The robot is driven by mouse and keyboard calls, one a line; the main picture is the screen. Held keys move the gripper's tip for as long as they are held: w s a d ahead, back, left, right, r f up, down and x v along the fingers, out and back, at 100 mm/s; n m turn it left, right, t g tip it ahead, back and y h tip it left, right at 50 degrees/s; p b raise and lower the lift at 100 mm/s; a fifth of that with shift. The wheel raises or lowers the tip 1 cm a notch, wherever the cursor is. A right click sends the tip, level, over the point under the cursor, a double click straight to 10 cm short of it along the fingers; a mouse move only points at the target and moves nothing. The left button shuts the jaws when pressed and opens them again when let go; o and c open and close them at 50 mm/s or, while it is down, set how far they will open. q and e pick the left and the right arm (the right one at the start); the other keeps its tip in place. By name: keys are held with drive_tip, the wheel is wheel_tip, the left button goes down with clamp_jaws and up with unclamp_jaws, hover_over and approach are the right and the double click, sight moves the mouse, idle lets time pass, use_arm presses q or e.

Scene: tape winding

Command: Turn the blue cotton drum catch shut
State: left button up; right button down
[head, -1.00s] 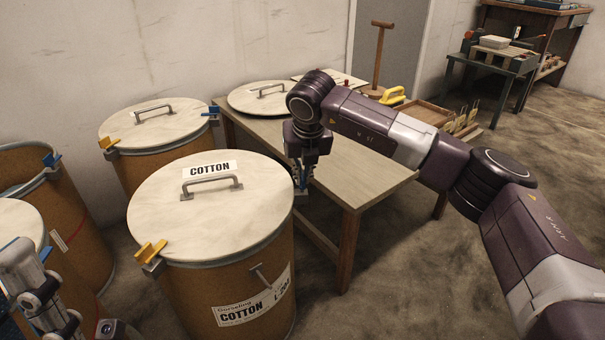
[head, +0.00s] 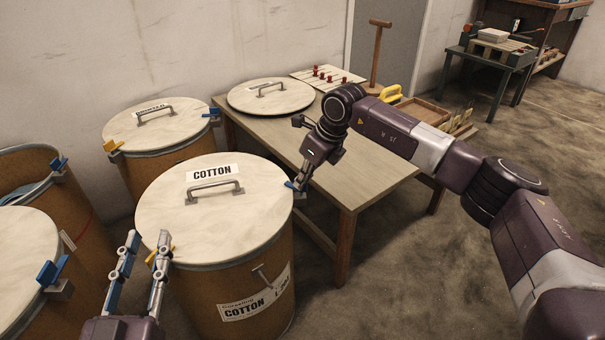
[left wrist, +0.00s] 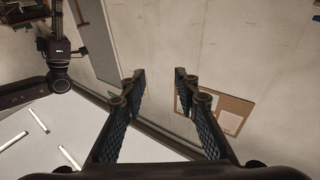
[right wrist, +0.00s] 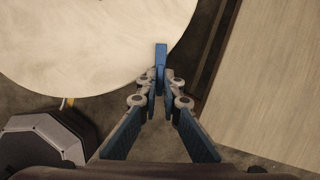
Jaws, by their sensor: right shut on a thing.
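The cotton drum (head: 215,215) is a brown drum with a pale lid, a grey handle and a COTTON label. Its blue catch (right wrist: 161,57) is at the rim, beside the lid in the right wrist view. My right gripper (right wrist: 163,80) is shut on the blue catch; in the head view this grip (head: 297,186) is at the drum's right rim, fingers tilted down-left and partly covering the catch. My left gripper (head: 148,243) is open and empty in front of the drum's left side. It hides part of a yellow catch (head: 152,257) there. The left wrist view shows its fingers apart (left wrist: 158,78).
More lidded drums stand behind (head: 160,125) and at the left (head: 25,255), with yellow or blue catches. An open drum (head: 40,165) is at far left. A wooden table (head: 340,190) is close right of the cotton drum, carrying a loose lid (head: 270,97) and a pegged board (head: 328,77).

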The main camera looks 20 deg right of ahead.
drive_tip(key=n+p, duration=0.1)
drive_tip(key=n, duration=0.1)
drive_tip(key=n+g+y, duration=0.1)
drive_tip(key=n, duration=0.2)
drive_tip(key=shift+w+d+g+p, duration=0.1)
drive_tip(key=shift+d+g+p, duration=0.05)
drive_tip(key=shift+g+p, duration=0.2)
drive_tip(key=shift+n, duration=0.4)
drive_tip(key=shift+n+g+y, duration=0.25)
drive_tip(key=shift+n+y, duration=0.05)
drive_tip(key=shift+n, duration=0.3)
use_arm(q)
wheel_tip(320, 180, down, 10)
drive_tip(key=s+a+g+y, duration=0.1)
drive_tip(key=g, duration=0.4)
drive_tip(key=shift+a+f+y, duration=0.15)
drive_tip(key=shift+a+y, duration=0.2)
drive_tip(key=shift+y, duration=0.05)
use_arm(e)
drive_tip(key=shift+w+n+g, duration=0.1)
drive_tip(key=shift+n+g, duration=0.2)
drive_tip(key=shift+n, duration=0.4)
use_arm(q)
drive_tip(key=shift+s, duration=0.1)
use_arm(e)
drive_tip(key=c, duration=2.1)
unclamp_jaws()
use_arm(q)
drive_tip(key=shift+d, duration=0.1)
